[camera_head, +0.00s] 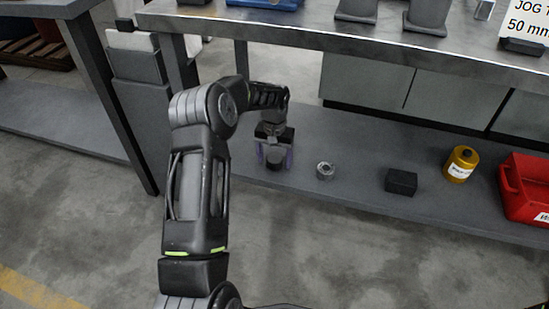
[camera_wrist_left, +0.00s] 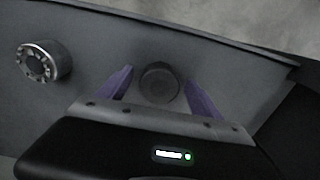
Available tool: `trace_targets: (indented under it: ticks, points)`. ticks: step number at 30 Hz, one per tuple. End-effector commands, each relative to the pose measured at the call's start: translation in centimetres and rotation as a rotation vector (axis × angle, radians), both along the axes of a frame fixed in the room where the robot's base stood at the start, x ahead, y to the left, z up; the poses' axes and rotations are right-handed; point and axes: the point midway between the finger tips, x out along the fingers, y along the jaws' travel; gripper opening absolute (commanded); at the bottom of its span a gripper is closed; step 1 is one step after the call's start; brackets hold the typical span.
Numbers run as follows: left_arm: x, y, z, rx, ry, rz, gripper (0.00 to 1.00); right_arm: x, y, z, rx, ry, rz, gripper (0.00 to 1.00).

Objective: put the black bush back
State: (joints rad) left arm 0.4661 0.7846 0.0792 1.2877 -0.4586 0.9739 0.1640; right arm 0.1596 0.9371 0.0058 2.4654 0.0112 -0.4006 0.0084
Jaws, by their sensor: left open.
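The black bush (camera_head: 274,164) is a short dark cylinder on the grey lower shelf under the metal bench. My left gripper (camera_head: 276,157) reaches down over it, open, with a purple finger on each side. In the left wrist view the bush (camera_wrist_left: 160,82) sits between the two spread fingers (camera_wrist_left: 158,76), with a visible gap on both sides. Whether it still rests fully on the shelf looks so, but its base is partly hidden. My right gripper is not in view.
On the lower shelf (camera_head: 235,120), a silver ring-shaped part (camera_head: 325,171) stands just right of the bush. Farther right are a black block (camera_head: 401,181), a yellow canister (camera_head: 461,164) and a red bin (camera_head: 524,190). The metal bench top (camera_head: 300,28) overhangs behind, carrying two grey stands (camera_head: 427,17).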

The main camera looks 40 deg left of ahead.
Motion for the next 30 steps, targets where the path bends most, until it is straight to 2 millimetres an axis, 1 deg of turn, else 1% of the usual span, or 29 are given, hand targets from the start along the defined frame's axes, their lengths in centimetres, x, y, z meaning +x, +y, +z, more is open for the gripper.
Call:
trace_targets:
  ticks: [5,8,11,18,21,24,30]
  points:
    - [-0.1,0.0,-0.1,-0.001,0.002,0.0,0.75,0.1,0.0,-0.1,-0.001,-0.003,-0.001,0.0]
    - [0.0,0.0,0.7,0.0,0.0,0.0,0.75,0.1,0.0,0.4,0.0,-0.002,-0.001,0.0]
    - [0.0,0.0,2.1,0.001,0.0,0.0,0.75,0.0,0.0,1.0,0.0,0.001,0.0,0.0]
    - [0.0,0.0,6.1,0.0,-0.001,-0.001,0.75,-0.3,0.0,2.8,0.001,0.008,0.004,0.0]
    - [0.0,0.0,7.3,0.0,-0.001,0.0,0.75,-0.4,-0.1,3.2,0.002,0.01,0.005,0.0]
    - [0.0,0.0,7.8,0.001,0.001,0.001,0.75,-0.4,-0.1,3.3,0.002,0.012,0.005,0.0]
    - [0.0,0.0,7.8,0.0,0.001,0.0,0.75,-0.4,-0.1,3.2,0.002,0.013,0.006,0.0]
